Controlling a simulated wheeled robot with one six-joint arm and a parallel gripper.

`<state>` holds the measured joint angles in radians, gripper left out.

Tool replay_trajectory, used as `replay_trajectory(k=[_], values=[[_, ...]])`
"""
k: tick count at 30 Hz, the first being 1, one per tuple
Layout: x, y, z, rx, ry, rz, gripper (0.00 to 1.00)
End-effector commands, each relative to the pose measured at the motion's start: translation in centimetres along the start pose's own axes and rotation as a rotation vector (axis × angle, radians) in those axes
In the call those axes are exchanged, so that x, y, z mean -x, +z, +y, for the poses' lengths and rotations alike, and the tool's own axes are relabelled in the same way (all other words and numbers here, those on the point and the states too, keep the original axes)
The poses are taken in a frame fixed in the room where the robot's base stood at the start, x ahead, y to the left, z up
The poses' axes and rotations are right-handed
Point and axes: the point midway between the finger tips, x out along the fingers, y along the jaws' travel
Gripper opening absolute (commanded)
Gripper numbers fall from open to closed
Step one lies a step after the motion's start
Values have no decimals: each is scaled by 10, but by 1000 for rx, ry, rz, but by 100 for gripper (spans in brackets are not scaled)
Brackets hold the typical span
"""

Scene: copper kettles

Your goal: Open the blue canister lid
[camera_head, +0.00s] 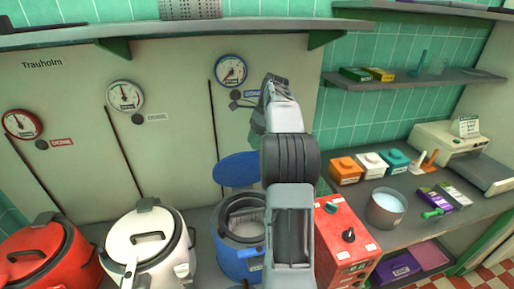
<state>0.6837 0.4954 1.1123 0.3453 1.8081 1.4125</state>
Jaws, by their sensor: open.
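The blue canister (231,257) stands on the counter at the lower middle, its right side partly hidden by my arm. Its blue lid (235,169) is raised and stands behind the opening, off the rim. The grey inside of the canister shows. My gripper (267,88) is open, above and to the right of the lid, in front of the wall panel near the blue-rimmed gauge (231,71). I see nothing held in it, though the jaws are seen from behind.
A white canister (170,260) and a red canister (50,260) with closed lids stand left. A red box with knobs (345,240) stands close right of my arm. A metal pot (385,210) and small boxes are on the right counter. A shelf (420,80) hangs above.

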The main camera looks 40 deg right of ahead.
Motion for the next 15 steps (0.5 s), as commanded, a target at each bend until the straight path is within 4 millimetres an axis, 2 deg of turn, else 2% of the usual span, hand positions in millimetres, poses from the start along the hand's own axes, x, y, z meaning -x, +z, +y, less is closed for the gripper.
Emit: replay_trajectory(k=[6, 15], values=[[4, 2, 23, 0, -1, 0, 42], [6, 4, 31, 0, 0, 0, 42]])
